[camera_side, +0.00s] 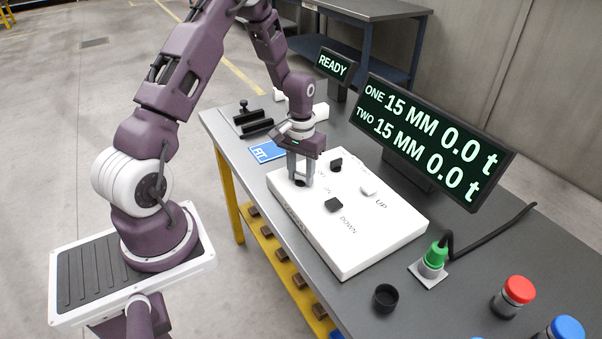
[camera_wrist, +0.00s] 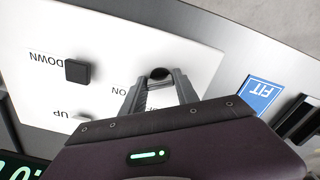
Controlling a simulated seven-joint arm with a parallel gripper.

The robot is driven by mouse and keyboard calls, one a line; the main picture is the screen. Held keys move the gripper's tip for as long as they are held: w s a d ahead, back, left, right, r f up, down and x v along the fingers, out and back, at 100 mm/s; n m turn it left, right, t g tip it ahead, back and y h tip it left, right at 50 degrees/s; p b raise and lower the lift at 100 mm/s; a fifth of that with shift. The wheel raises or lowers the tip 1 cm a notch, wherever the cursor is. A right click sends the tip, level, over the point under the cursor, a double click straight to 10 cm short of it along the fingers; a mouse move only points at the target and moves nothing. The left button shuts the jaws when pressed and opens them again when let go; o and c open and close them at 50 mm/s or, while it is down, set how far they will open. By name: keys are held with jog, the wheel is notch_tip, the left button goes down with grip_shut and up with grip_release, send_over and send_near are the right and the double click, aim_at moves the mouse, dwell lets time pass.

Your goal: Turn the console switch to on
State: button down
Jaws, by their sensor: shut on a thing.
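The white console (camera_side: 372,242) lies on the grey bench, with ON, UP and DOWN lettering on its top. A round black switch knob (camera_wrist: 159,72) sits near its edge, close to the ON lettering. My gripper (camera_side: 301,182) points down over the console's left end. In the wrist view, my gripper (camera_wrist: 159,79) has its fingers on either side of the knob, shut on it. The fingers hide much of the knob, and its pointing direction cannot be told. A black square button (camera_wrist: 77,71) stands by DOWN, and a pale one (camera_side: 369,190) by UP.
Behind the console stand a READY sign (camera_side: 333,66) and a larger display (camera_side: 430,137) reading 15 MM and 0.0 t on both lines. A green plug (camera_side: 436,254), black cup (camera_side: 386,298) and red-capped item (camera_side: 518,290) stand to the right. A blue FIT card (camera_side: 268,152) lies left.

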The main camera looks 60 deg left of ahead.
aim_at(301, 173)
jog(key=c, duration=0.9)
grip_release()
jog(key=shift+r, duration=0.1)
notch_tip(301, 173, up, 6)
jog(key=shift+r, duration=0.5)
